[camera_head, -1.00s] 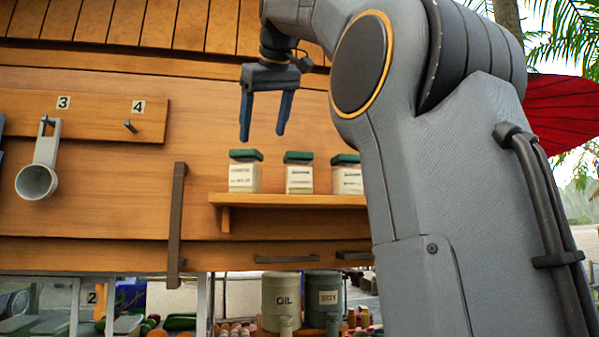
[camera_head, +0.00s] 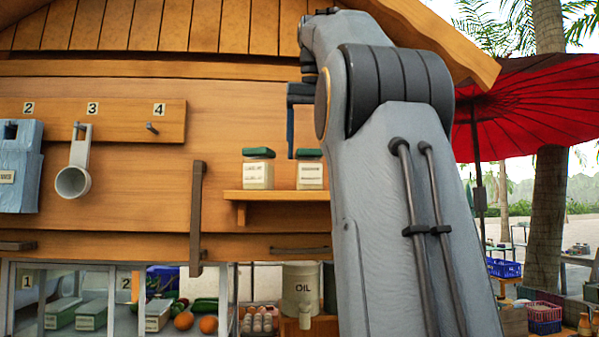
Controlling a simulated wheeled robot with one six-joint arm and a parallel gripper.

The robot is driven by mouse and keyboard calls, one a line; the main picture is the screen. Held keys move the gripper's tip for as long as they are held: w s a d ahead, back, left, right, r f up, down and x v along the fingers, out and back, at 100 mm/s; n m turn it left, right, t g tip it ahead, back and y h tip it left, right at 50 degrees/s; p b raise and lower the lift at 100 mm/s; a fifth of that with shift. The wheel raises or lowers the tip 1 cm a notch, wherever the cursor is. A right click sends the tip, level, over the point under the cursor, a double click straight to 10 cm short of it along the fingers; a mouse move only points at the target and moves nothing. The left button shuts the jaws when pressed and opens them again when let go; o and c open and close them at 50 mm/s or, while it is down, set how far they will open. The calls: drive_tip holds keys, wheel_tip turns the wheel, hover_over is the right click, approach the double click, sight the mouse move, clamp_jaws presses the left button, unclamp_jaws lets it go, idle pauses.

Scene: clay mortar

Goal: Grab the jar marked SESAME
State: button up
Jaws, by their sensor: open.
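Two jars with green lids and pale labels stand on a small wooden shelf (camera_head: 262,196): a left jar (camera_head: 258,172) and a right jar (camera_head: 309,174). The label print is too small to read, so I cannot tell which is SESAME. Any jar further right is hidden behind my arm. My gripper (camera_head: 291,152) points down, open and empty. Its left finger shows above the shelf, between the two jars in the picture; the other finger is hidden behind my arm.
A dark vertical handle (camera_head: 196,215) stands left of the shelf. A scoop (camera_head: 73,180) and a blue holder (camera_head: 20,170) hang from a numbered peg board (camera_head: 120,118). Below are an OIL container (camera_head: 301,288) and a glass-fronted case. A red umbrella (camera_head: 530,105) is at right.

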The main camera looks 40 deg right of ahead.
sight(308, 175)
drive_tip(key=shift+w+a+x, duration=0.1)
drive_tip(key=shift+w+x, duration=0.05)
drive_tip(key=shift+x, duration=1.75)
drive_tip(key=shift+w+a+x, duration=0.15)
drive_tip(key=shift+x, duration=1.75)
drive_tip(key=shift+r, duration=0.1)
drive_tip(key=shift+c, duration=0.2)
drive_tip(key=c, duration=1.3)
drive_tip(key=shift+r, duration=0.2)
